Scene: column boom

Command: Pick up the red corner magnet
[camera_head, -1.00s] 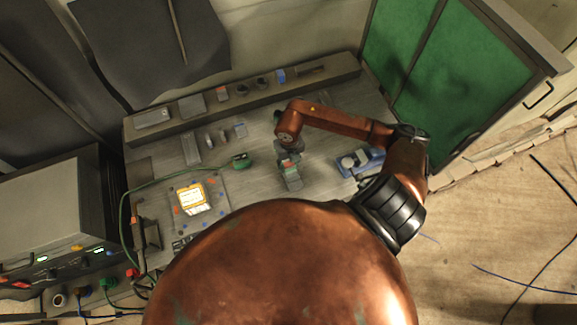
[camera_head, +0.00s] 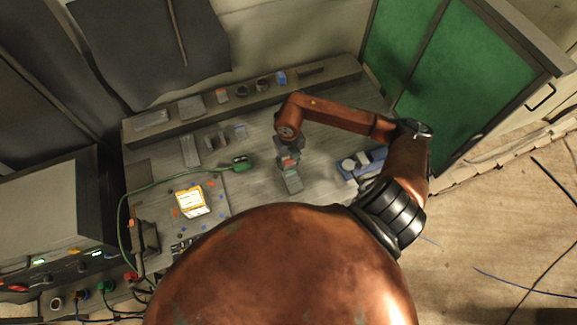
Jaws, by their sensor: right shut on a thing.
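My right gripper (camera_head: 287,158) points down over the middle of the workbench. It is shut on a small red thing (camera_head: 291,161), which looks like the red corner magnet; only a little of it shows between the fingers. A grey block (camera_head: 292,183) lies just below and in front of the gripper. I cannot tell whether the red magnet still touches it. My left gripper is not in view.
A blue-grey device (camera_head: 362,163) sits right of the gripper. A green connector (camera_head: 240,164) with a cable lies to the left, beyond a board with an orange-framed card (camera_head: 193,201). A raised shelf (camera_head: 215,100) with small parts runs along the back.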

